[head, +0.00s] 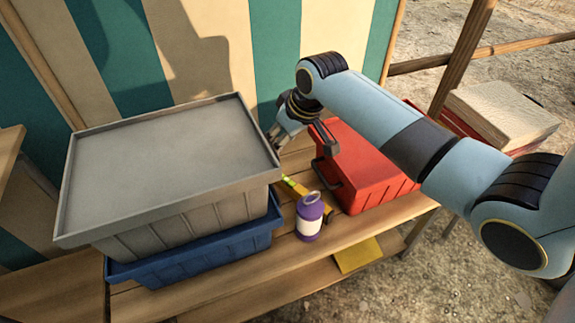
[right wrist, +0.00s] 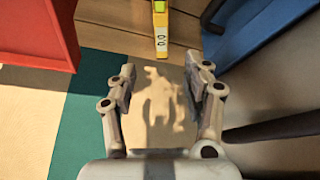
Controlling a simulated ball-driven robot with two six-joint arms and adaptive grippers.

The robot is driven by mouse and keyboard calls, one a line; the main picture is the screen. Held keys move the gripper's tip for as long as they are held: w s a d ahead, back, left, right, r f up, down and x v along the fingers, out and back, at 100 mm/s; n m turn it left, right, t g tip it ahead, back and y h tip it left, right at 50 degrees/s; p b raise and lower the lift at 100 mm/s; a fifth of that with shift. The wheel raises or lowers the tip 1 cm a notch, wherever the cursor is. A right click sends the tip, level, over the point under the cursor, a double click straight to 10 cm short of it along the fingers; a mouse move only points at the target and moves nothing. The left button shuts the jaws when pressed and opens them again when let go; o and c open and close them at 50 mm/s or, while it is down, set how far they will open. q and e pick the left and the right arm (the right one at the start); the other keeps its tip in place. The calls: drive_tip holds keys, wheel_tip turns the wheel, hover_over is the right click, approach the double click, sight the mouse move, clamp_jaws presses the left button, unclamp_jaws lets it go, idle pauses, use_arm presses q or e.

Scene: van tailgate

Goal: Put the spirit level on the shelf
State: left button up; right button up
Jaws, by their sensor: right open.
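The yellow spirit level (head: 293,185) lies on the wooden bench top, between the stacked crates and the red box. The purple jar hides part of it in the head view. In the right wrist view one end of the level (right wrist: 161,32) shows at the top, ahead of the fingers. My right gripper (head: 302,149) is open and empty above the back of the bench, beyond the level; its spread fingers show in the right wrist view (right wrist: 166,82). A lower wooden board (head: 300,291), perhaps the shelf, runs under the bench top. My left gripper is out of view.
A purple jar (head: 309,222) with a white label stands beside the level. A grey crate (head: 160,165) sits on a blue crate (head: 200,253) at left. A red box (head: 385,190) stands at right. A yellow item (head: 357,255) lies on the lower board.

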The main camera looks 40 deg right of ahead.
approach(287, 179)
drive_tip(key=b+x, duration=0.2)
drive_tip(key=x, duration=0.2)
drive_tip(key=shift+f, duration=0.1)
drive_tip(key=shift+w+f+b, duration=0.3)
drive_tip(key=shift+f+b, duration=0.05)
drive_tip(key=shift+f, duration=0.2)
drive_tip(key=b+x, duration=0.2)
drive_tip(key=x, duration=0.2)
drive_tip(key=shift+s+a, duration=0.1)
drive_tip(key=shift+s, duration=0.1)
drive_tip(key=shift+w+f+b, duration=0.3)
drive_tip(key=shift+f+b, duration=0.1)
drive_tip(key=shift+f, duration=0.15)
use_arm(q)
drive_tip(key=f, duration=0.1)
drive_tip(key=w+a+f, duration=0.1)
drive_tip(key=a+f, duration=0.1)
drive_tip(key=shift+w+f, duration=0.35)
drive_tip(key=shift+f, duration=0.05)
use_arm(e)
drive_tip(key=shift+r, duration=0.15)
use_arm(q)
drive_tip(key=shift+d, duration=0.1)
use_arm(e)
clamp_jaws()
